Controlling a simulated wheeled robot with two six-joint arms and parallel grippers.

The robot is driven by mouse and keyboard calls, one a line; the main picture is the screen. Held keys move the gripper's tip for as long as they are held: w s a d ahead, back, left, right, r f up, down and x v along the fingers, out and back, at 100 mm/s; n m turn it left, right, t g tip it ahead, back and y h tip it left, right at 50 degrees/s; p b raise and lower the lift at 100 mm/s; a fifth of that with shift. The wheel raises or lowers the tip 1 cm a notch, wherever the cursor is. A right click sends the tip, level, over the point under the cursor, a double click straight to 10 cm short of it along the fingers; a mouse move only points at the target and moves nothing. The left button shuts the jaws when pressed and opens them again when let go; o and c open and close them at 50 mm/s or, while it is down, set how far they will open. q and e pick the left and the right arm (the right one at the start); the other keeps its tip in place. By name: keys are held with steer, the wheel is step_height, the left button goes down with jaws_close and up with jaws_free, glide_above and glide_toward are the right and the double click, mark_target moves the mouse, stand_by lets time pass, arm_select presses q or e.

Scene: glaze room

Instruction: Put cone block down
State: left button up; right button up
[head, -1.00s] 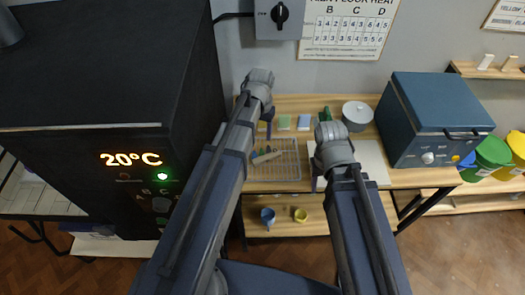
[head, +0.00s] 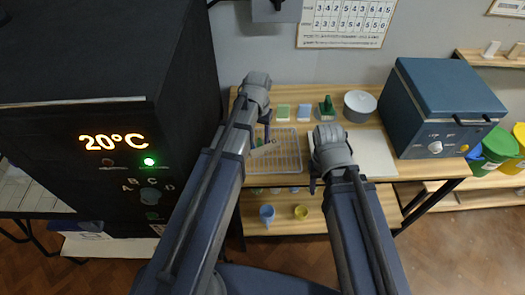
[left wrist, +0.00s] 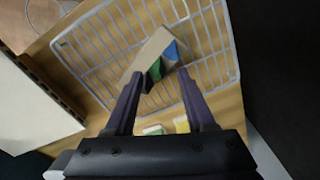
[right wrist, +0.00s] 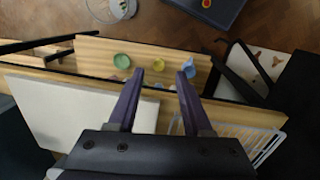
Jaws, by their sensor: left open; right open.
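The cone block is a pale beige bar (left wrist: 147,55) with a blue and a green cone along one side. It rests on the white wire rack (left wrist: 105,88) in the left wrist view, and shows as a pale bar (head: 262,150) in the head view. My left gripper (left wrist: 160,76) is open above the rack, its fingertips either side of the block's near end. I cannot tell whether a finger touches it. My right gripper (right wrist: 160,74) is open and empty, near the table's front edge. It also shows in the head view (head: 315,185).
A white board (head: 373,155) lies right of the rack. A black kiln (head: 90,60) stands left. Cups stand on the lower shelf.

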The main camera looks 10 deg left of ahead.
arm_select(q)
steer(key=shift+f, duration=0.15)
jaws_close()
stand_by(0.4)
stand_by(1.0)
